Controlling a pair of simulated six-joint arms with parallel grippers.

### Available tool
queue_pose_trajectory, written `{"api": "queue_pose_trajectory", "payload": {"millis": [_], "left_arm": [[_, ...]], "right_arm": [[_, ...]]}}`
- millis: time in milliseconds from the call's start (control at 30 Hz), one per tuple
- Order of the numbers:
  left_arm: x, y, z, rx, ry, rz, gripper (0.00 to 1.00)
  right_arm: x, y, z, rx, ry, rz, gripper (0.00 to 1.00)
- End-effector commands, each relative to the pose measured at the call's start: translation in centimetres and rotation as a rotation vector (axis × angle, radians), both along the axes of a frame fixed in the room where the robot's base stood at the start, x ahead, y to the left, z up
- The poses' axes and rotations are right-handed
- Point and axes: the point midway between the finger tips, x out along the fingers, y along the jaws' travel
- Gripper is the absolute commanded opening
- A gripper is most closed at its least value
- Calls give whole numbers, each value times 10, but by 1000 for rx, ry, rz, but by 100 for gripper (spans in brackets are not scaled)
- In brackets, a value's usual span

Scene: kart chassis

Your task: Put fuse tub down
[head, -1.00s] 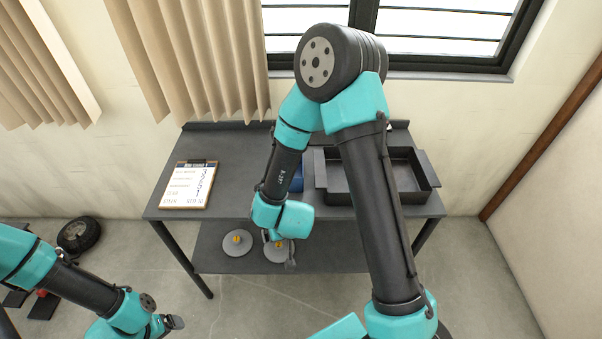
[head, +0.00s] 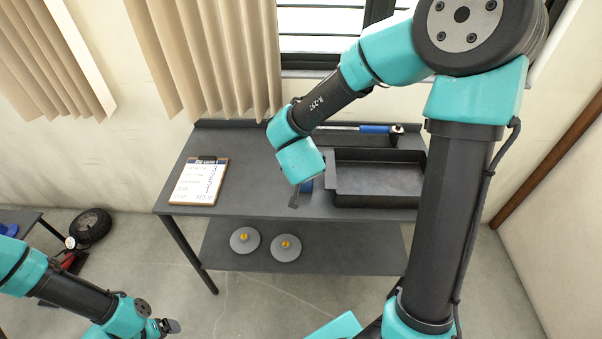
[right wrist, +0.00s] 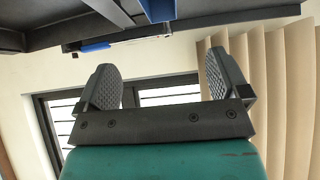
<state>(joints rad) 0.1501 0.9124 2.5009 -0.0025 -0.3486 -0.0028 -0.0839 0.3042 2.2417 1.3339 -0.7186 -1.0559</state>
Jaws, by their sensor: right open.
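My right gripper (head: 294,197) is beside the left end of the black tray on the workbench (head: 240,185). In the right wrist view its two ridged fingers (right wrist: 165,75) are wide apart with nothing between them. A small blue thing, likely the fuse tub (head: 307,186), shows on the bench just behind this gripper and is mostly hidden. It also shows as a blue shape at the top of the right wrist view (right wrist: 158,8), apart from the fingers. My left gripper (head: 168,326) is low at the left, away from the bench; its jaws are too small to read.
The open black tray (head: 375,180) stands on the bench's right side. A blue-handled tool (head: 375,129) lies along the back. A clipboard (head: 199,182) lies at the left. Two grey discs (head: 286,248) sit on the lower shelf. The bench between clipboard and gripper is clear.

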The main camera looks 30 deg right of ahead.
Motion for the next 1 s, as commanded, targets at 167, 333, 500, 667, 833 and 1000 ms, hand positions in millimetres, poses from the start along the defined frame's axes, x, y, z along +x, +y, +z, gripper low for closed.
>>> {"api": "queue_pose_trajectory", "payload": {"millis": [167,333,500,667,833,1000], "left_arm": [[0,0,0,0,0,0,89],[0,0,0,0,0,0,89],[0,0,0,0,0,0,89],[0,0,0,0,0,0,89],[0,0,0,0,0,0,89],[0,0,0,0,0,0,89]], "right_arm": [[0,0,-1,0,1,2,94],[5,-2,-7,-1,2,3,94],[18,-11,-23,0,3,1,94],[34,-20,-42,0,4,1,94],[51,-31,-61,0,3,1,94],[66,-40,-79,1,2,1,94]]}}
